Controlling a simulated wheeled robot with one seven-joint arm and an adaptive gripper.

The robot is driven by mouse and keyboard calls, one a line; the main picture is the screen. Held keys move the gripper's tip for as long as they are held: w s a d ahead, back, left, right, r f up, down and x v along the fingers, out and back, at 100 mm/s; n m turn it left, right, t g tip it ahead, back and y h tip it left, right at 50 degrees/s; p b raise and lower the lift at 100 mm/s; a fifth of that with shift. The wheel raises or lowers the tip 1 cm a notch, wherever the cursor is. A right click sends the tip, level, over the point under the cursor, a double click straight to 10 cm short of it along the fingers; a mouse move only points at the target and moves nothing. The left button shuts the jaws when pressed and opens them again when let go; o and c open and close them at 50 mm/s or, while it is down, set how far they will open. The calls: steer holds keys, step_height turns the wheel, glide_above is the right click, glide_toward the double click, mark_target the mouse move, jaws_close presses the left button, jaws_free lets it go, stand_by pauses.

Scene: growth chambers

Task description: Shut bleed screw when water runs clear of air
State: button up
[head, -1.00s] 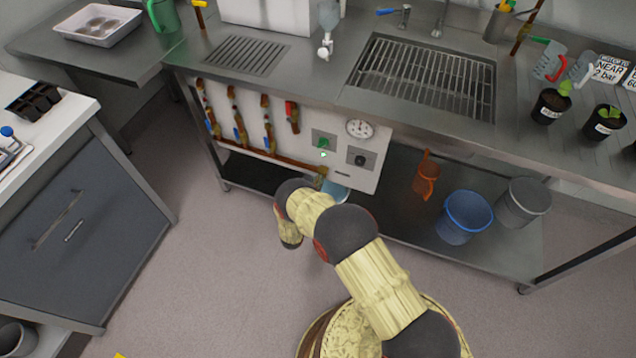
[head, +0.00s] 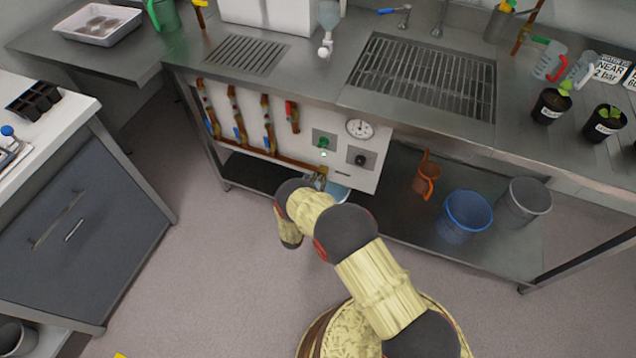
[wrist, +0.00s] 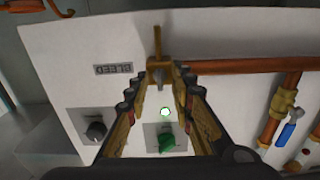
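The brass bleed screw (wrist: 157,46), with a thin upright handle, shows at the top middle of the wrist view near the edge of the white panel (wrist: 60,62). An upside-down BLEED label (wrist: 113,69) is beside it. My gripper (wrist: 168,68) reaches toward the screw, its fingers apart with the screw's lower end between or just beyond the tips; contact is unclear. In the head view my arm largely hides this spot. A container with pale blue contents (head: 337,192) shows partly below the panel. I cannot make out running water or air bubbles.
The panel carries a green knob (wrist: 167,142), a lit indicator (wrist: 165,112), a black knob (wrist: 95,131) and a gauge (head: 359,128). Copper pipes with blue-handled valves (head: 240,134) run at its left. Buckets (head: 467,212) stand on the lower shelf. The floor left of my arm is clear.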

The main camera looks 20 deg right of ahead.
steer(key=v, duration=1.2)
steer(key=shift+f, duration=0.15)
